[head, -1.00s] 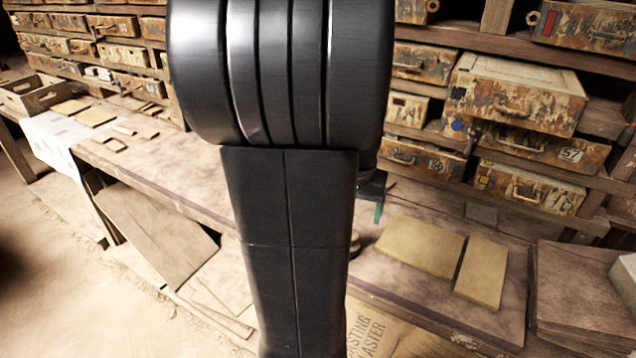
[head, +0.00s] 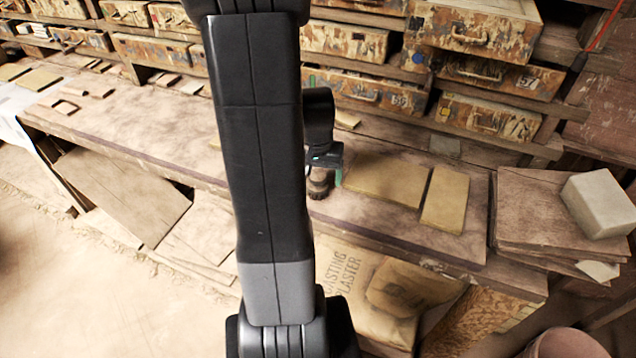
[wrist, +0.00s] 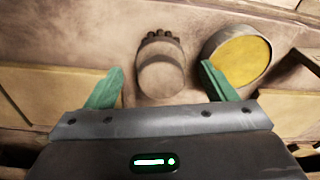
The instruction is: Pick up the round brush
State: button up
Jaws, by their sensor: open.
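The round brush, a pale rounded body with a dark band and dark tufts at its far end, lies between and beyond my green fingertips in the wrist view (wrist: 160,78). In the head view a dark round piece on the bench, apparently the brush (head: 320,186), shows just below my gripper (head: 328,160), partly hidden by my arm. My gripper also shows in the wrist view (wrist: 161,68), with its fingers spread wide, one on each side of the brush, and nothing held. Whether the fingertips are level with the brush I cannot tell.
A round tin with a yellow face (wrist: 241,56) stands close beside the right fingertip. Flat yellow boards (head: 388,180) lie on the bench (head: 300,222) to the right. Stacked boards with a pale block (head: 602,203) are farther right. Rusty drawers (head: 345,85) line the back.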

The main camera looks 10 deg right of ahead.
aim_at(318, 173)
jog(key=shift+w+f, duration=0.2)
jog(key=shift+f, duration=1.2)
jog(key=c, duration=1.1)
jog(key=shift+r, duration=0.15)
notch_tip(318, 173, up, 10)
jog(key=shift+f, duration=0.1)
